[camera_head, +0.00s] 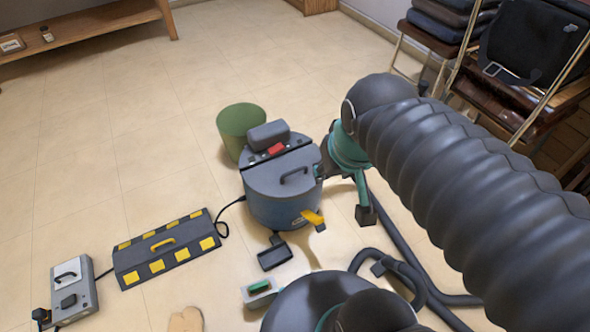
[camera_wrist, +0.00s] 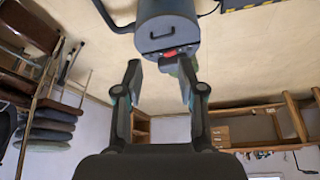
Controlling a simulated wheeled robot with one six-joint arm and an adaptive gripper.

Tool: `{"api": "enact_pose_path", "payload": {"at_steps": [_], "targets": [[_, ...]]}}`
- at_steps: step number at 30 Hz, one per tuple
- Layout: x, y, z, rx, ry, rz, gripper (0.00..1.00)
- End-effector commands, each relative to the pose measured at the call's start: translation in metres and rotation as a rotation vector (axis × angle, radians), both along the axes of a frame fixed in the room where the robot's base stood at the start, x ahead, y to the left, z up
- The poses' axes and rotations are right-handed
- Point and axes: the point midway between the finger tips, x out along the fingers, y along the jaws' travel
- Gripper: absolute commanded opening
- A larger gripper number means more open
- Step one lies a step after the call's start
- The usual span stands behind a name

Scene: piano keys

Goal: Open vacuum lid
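The vacuum (camera_head: 285,208) is a blue-grey canister standing on the tiled floor in the head view. Its grey lid (camera_head: 270,178) lies flat on top and looks closed, with a dark arched handle (camera_head: 294,175) and a red latch (camera_head: 275,149) by the dark rear block. A yellow piece (camera_head: 312,217) shows at its front right. My gripper (camera_head: 345,190) is just right of the vacuum, near the lid's edge. In the wrist view my gripper (camera_wrist: 160,80) has its fingers wide apart with nothing between them. The vacuum (camera_wrist: 166,15) shows beyond the fingertips, handle and red latch visible.
A green bin (camera_head: 240,128) stands behind the vacuum. A black-and-yellow box (camera_head: 167,250) and a grey case (camera_head: 75,290) lie left, joined by cables. A dark hose (camera_head: 400,270) curls at the right front. Stacked chairs (camera_head: 510,70) stand back right. Floor behind left is clear.

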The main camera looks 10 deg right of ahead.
Motion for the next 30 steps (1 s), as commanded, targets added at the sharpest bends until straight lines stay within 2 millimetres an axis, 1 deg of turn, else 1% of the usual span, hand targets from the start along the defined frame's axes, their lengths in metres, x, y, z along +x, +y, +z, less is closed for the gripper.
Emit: {"api": "enact_pose_path", "payload": {"at_steps": [1, 3, 8, 14, 23, 29, 30], "targets": [[0.006, -0.001, -0.015, 0.001, 0.034, -0.003, 0.39], [0.014, -0.002, -0.027, 0.002, 0.073, -0.007, 0.39], [0.036, -0.003, -0.052, 0.009, 0.148, -0.018, 0.39], [0.069, -0.005, -0.082, 0.037, 0.219, -0.084, 0.39], [0.125, -0.008, -0.134, 0.102, 0.298, -0.284, 0.39], [0.167, -0.011, -0.172, 0.160, 0.330, -0.487, 0.39], [0.177, -0.011, -0.179, 0.174, 0.332, -0.536, 0.39]]}}
